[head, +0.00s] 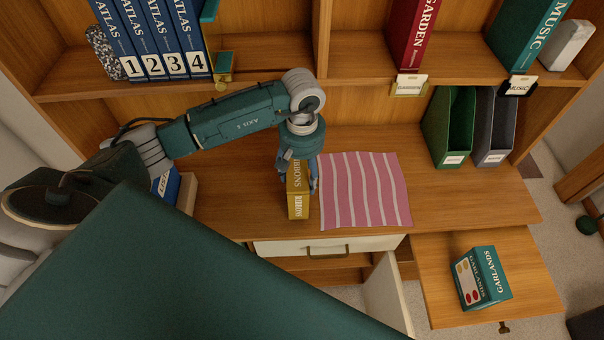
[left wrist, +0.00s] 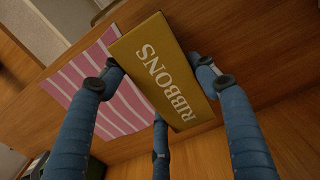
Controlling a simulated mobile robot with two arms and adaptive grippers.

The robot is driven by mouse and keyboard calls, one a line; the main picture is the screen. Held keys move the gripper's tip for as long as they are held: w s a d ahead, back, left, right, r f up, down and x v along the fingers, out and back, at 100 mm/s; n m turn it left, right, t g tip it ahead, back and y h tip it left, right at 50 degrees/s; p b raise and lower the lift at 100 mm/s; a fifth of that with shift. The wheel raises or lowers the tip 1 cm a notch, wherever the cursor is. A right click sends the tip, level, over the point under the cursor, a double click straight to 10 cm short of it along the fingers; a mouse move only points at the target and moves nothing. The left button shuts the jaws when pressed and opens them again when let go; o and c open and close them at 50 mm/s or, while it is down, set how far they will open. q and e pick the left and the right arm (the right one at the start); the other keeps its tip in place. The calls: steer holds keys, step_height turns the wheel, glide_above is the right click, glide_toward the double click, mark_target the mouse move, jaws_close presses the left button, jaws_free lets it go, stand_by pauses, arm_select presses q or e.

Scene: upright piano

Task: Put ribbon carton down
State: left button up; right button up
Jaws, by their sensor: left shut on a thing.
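The ribbon carton (head: 298,204) is a yellow-gold box lettered RIBBONS, on or just above the wooden desk top; I cannot tell whether it touches. It stands beside the left edge of a pink striped cloth (head: 365,190). My left gripper (head: 300,168) reaches down on it from above, its blue fingers shut around its sides. In the left wrist view the carton (left wrist: 165,70) lies between the fingers, with the cloth (left wrist: 95,90) beside it. My right gripper is not in view.
A teal GARLANDS box (head: 482,278) sits on a pulled-out board (head: 530,290) at lower right. Green (head: 450,125) and grey (head: 495,128) file holders stand at the back right of the desk. A white-fronted drawer (head: 330,245) is below the desk edge. Desk right of the cloth is clear.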

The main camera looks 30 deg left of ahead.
arm_select(q)
steer(key=shift+f, duration=1.05)
steer(key=o, duration=1.9)
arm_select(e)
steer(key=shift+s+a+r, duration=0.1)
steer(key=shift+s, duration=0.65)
